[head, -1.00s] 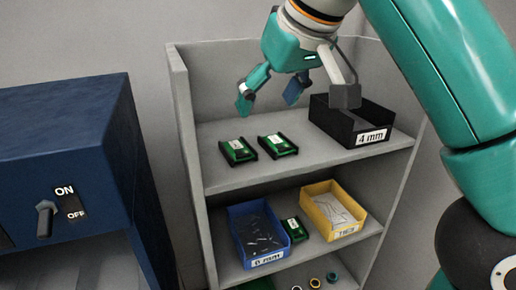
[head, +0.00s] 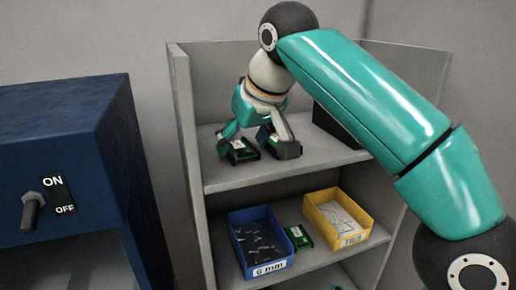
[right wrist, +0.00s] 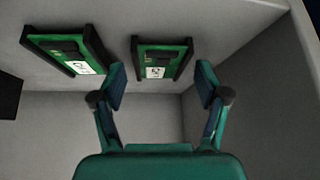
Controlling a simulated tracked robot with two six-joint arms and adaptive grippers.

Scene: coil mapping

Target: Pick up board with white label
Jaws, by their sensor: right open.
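Two green boards in black holders, each with a white label, lie on the top shelf. One board (right wrist: 161,57) is just ahead of my open right gripper (right wrist: 162,84), roughly in line with the gap between its fingers; the other (right wrist: 68,52) is to its left in the right wrist view. In the head view my right gripper (head: 255,150) is low over the boards. The left board (head: 240,152) shows partly below it, and the right board is mostly hidden behind the fingers. Contact with a board cannot be told. My left gripper is not in view.
A black bin (head: 335,128) stands right of the boards, partly behind my right arm. The lower shelf holds a blue bin (head: 272,268), another green board (head: 299,238) and a yellow bin (head: 352,238). A blue cabinet (head: 70,130) with an ON/OFF switch stands at left.

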